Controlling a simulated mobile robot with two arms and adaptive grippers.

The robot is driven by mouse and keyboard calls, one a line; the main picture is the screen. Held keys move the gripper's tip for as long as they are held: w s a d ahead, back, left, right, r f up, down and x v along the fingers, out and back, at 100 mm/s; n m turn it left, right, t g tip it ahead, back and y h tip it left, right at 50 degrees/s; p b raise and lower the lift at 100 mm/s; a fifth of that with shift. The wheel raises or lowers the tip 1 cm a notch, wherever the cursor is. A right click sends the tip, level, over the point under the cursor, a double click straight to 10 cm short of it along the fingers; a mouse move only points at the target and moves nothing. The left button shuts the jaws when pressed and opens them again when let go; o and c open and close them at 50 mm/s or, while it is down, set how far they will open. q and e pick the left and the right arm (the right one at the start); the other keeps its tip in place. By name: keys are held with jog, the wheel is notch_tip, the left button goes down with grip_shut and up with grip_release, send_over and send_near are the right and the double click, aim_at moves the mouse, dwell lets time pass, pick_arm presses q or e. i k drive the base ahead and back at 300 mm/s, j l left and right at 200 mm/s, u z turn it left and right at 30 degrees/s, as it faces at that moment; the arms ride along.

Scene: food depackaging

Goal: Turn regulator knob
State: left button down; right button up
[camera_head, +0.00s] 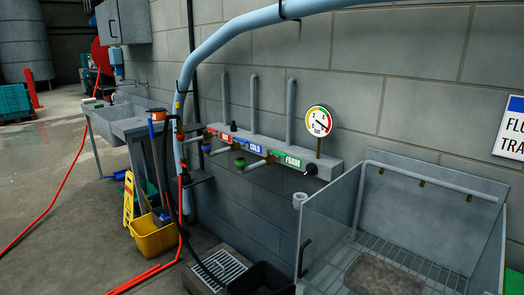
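A grey manifold (325,168) runs along the block wall in the middle of the view, with labels reading HOT (225,136), COLD (256,148) and FOAM (292,161). A round dark knob (311,169) sits at its right end, beside the FOAM label. It looks like the regulator knob, but its setting is too small to read. A round gauge (319,121) with a coloured scale stands on a short stem above this end. A smaller dark knob (233,126) is on top near the HOT label. Neither of my grippers shows, and nothing touches the knob.
A clear-walled wash bay (331,222) with a grated floor stands below right of the knob. A white cup-like fitting (299,200) is at its corner. A yellow bucket (153,236), red hose (181,205) and sink (128,122) are left. Open floor lies further left.

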aim_at(311, 168)
jog(key=i+j+z, duration=0.15)
jog(key=i+j, duration=0.2)
jog(key=i+j+z, duration=0.15)
jog(key=i+j, duration=0.2)
jog(key=i+j+z, duration=0.15)
jog(key=i+j, duration=0.15)
jog(key=j, duration=0.2)
jog(key=i+j+z, duration=0.15)
jog(key=j, duration=0.3)
jog(key=i, duration=0.1)
